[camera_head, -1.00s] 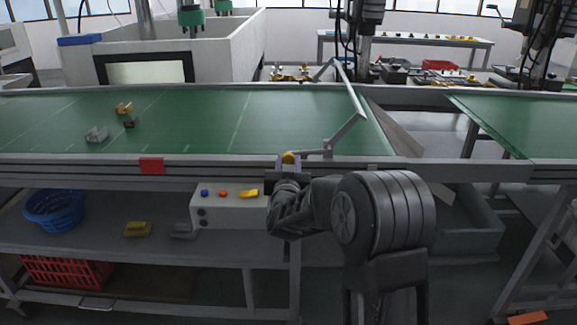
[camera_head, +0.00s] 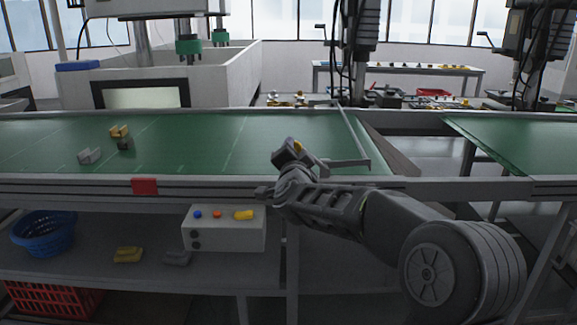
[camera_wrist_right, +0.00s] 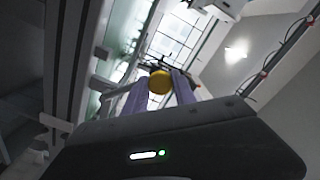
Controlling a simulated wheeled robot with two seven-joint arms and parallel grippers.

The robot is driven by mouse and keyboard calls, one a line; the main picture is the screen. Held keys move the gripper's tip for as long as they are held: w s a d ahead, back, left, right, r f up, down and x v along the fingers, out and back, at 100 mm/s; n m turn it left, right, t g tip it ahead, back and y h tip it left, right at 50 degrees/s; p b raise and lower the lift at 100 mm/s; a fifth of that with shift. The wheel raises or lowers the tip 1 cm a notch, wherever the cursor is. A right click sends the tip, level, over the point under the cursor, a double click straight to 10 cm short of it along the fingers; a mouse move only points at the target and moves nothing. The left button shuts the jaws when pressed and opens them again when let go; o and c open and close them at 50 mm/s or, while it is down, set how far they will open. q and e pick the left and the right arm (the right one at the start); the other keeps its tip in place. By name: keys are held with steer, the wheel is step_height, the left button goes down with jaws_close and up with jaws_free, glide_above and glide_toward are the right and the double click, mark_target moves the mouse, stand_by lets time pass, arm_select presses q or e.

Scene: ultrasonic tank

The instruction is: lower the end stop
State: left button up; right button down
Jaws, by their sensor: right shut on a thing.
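My left gripper is not in view.
A red tag (camera_head: 145,186) is on the rail. A gap separates this belt from another belt (camera_head: 520,150) at right.

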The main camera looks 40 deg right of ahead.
steer(key=shift+s+d+r+m+b, duration=0.25)
steer(key=shift+d+r+m, duration=0.1)
steer(key=shift+r+m, duration=0.15)
steer(key=shift+s+d+r+m+b, duration=0.25)
steer(key=shift+d+r+m, duration=0.1)
steer(key=shift+m, duration=0.25)
steer(key=c, duration=1)
jaws_free()
steer(key=v, duration=0.8)
steer(key=shift+w, duration=0.1)
